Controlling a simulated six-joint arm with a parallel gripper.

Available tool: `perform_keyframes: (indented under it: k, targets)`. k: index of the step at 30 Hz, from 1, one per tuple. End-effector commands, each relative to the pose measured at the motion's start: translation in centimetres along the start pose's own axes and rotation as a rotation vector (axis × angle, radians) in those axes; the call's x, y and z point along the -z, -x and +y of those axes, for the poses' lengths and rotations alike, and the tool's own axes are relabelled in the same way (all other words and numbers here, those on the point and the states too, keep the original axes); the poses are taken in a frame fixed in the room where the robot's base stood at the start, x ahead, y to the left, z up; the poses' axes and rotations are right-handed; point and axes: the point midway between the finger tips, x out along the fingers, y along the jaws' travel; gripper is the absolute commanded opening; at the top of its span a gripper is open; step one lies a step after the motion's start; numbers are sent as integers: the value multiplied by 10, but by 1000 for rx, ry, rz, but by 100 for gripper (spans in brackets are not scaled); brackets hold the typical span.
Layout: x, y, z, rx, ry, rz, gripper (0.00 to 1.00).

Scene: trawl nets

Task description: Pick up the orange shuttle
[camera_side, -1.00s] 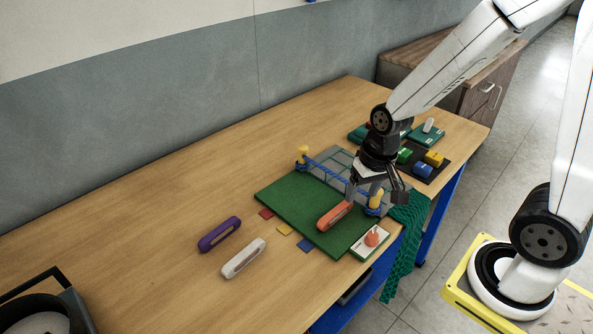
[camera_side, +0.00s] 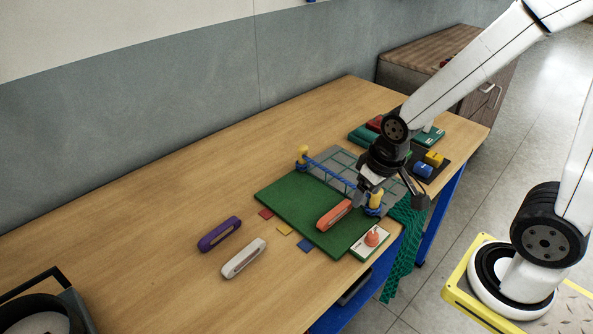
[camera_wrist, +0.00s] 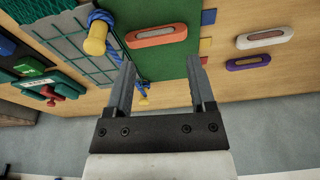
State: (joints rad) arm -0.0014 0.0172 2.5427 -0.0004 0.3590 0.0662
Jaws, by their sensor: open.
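The orange shuttle (camera_side: 334,214) lies flat on the green mat (camera_side: 290,205), close to the near yellow post. It also shows in the wrist view (camera_wrist: 156,36), beyond my fingertips and roughly between their lines. My gripper (camera_side: 388,193) is open and empty, above and to the right of the shuttle, over the near yellow post area. In the wrist view both fingers (camera_wrist: 162,72) are apart with nothing between them.
Yellow posts (camera_side: 375,199) carry a blue rope beside a grey grid panel. A purple shuttle (camera_side: 219,235) and a white shuttle (camera_side: 243,258) lie left of the mat. A white card with an orange piece (camera_side: 372,237) and green netting (camera_side: 407,235) are at the near edge.

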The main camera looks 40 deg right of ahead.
Motion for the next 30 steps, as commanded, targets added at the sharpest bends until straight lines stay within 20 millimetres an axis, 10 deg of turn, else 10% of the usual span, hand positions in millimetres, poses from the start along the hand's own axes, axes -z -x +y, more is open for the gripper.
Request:
perform_keyframes:
  k: [30]
  targets:
    - [60,-55,-16,-136,-1294,-158,71]
